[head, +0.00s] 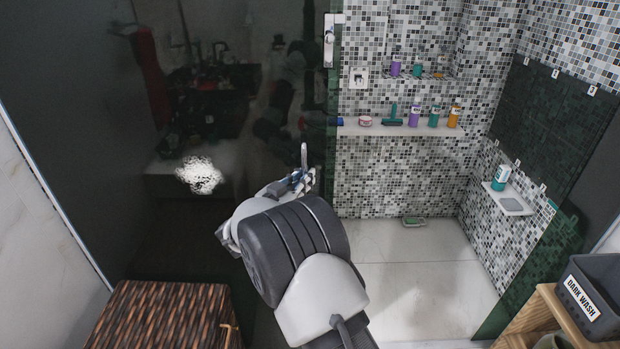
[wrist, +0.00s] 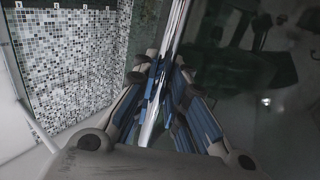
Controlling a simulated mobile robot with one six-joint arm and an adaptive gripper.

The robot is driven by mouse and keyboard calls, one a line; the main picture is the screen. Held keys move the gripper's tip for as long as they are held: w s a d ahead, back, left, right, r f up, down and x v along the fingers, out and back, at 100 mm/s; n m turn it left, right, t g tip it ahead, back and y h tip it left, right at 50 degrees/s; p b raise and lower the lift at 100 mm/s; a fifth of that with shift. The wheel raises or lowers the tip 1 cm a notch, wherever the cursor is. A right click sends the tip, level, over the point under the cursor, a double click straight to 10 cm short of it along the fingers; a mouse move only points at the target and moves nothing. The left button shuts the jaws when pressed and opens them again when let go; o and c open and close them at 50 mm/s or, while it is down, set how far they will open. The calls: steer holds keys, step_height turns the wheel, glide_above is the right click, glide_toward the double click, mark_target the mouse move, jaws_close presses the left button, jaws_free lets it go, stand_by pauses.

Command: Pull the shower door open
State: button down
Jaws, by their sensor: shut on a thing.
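The shower door (head: 90,130) is a dark, reflective glass panel filling the left half of the head view. Its free edge runs down near the picture's middle, and the tiled shower interior shows uncovered to the right of it. A slim metal handle (head: 304,155) stands upright near that edge. My gripper (head: 300,181) is at the lower part of the handle. In the wrist view, my gripper's blue-padded fingers (wrist: 168,100) are shut on the bright handle bar (wrist: 177,30), one on each side. My arm hides the lower part of the door's edge.
A tiled shower with a bottle shelf (head: 385,130) and pale floor (head: 425,290) lies right of the door. A fixed glass panel (head: 530,275) stands at the right. A wicker basket (head: 160,315) is at lower left, a "dark wash" bin (head: 590,290) at lower right.

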steer(key=c, duration=1.9)
jaws_free()
steer(key=v, duration=1.2)
